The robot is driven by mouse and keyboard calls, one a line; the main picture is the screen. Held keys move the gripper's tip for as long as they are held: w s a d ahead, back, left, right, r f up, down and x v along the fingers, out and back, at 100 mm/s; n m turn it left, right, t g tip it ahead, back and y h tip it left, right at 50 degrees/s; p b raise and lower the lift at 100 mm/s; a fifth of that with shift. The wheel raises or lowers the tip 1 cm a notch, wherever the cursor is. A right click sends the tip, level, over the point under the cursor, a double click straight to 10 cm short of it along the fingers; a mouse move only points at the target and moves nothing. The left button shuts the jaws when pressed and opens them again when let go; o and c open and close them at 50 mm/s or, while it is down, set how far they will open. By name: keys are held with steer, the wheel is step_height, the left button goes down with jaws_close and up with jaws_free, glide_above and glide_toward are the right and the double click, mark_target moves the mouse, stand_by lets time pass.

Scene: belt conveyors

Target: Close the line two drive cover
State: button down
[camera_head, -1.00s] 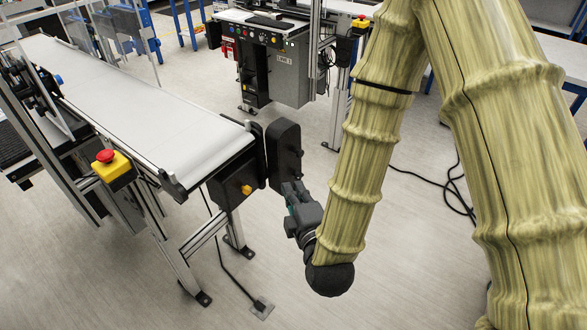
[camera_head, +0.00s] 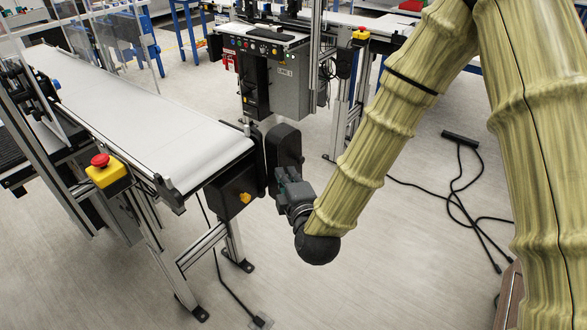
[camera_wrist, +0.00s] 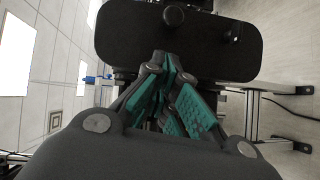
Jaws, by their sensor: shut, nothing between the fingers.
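The drive cover (camera_head: 286,145) is a black rounded housing at the near right end of the white belt conveyor (camera_head: 150,120). It stands out from the conveyor's end, with a narrow gap and a thin plate edge showing between them. In the wrist view the cover (camera_wrist: 120,40) fills the top, with two dark knobs on its face. My gripper (camera_head: 281,176) is at the cover's lower right side; its teal-padded fingers (camera_wrist: 172,72) are shut and empty, pointing at the cover. I cannot tell whether the fingertips touch it.
A black box with a yellow knob (camera_head: 244,198) sits under the belt end. A yellow-and-red stop button (camera_head: 106,170) is on the conveyor's near side. A control cabinet (camera_head: 290,90) stands behind. Cables (camera_head: 450,195) lie on the floor at right.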

mark_target(289, 162)
steer(key=shift+w+d+f+p, duration=0.15)
steer(key=shift+w+d, duration=0.3)
steer(key=shift+w, duration=0.25)
steer(key=shift+w+d+f+p, duration=0.15)
steer(key=shift+w+d, duration=0.25)
steer(key=shift+w, duration=0.25)
steer(key=shift+w, duration=0.1)
